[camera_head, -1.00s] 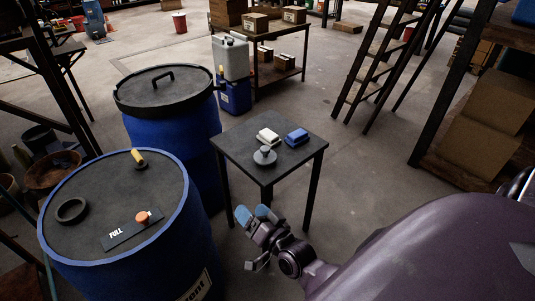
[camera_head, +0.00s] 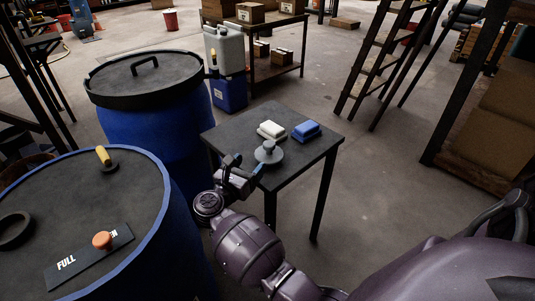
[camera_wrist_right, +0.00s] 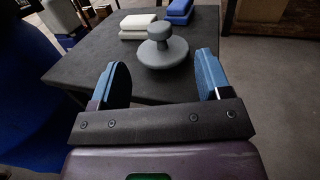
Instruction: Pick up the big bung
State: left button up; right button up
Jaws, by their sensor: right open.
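The big bung (camera_head: 268,153) is a grey disc with a stem and round knob. It stands upright near the front edge of the small dark table (camera_head: 318,152). My right gripper (camera_head: 246,168) is at that edge, just in front of the bung. In the right wrist view, the bung (camera_wrist_right: 162,52) appears between and beyond the two blue-padded fingers of my right gripper (camera_wrist_right: 161,72). The fingers are open and empty, and I see no contact with the bung. My left gripper is not in view.
A white block (camera_head: 271,130) and a blue block (camera_head: 306,131) lie behind the bung. A blue vat (camera_head: 150,130) with a black lid stands left of the table. A nearer blue vat (camera_head: 80,190) carries a FULL sign (camera_head: 75,262), an orange knob and a yellow-handled piece. Floor right of the table is clear.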

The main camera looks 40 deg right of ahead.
aim_at(266, 147)
jog(key=shift+m+g, duration=0.4)
jog(key=x, duration=0.4)
jog(key=shift+w+d+f, duration=0.15)
jog(key=shift+w+f, duration=0.1)
jog(key=shift+f, duration=0.1)
jog(key=shift+x, duration=0.75)
jog(key=x, duration=0.4)
jog(key=shift+w+f+b, duration=0.2)
jog(key=shift+w+b, duration=0.05)
jog(key=shift+b, duration=0.05)
jog(key=shift+w+d, duration=0.15)
jog(key=shift+d, duration=0.2)
jog(key=shift+c, duration=0.5)
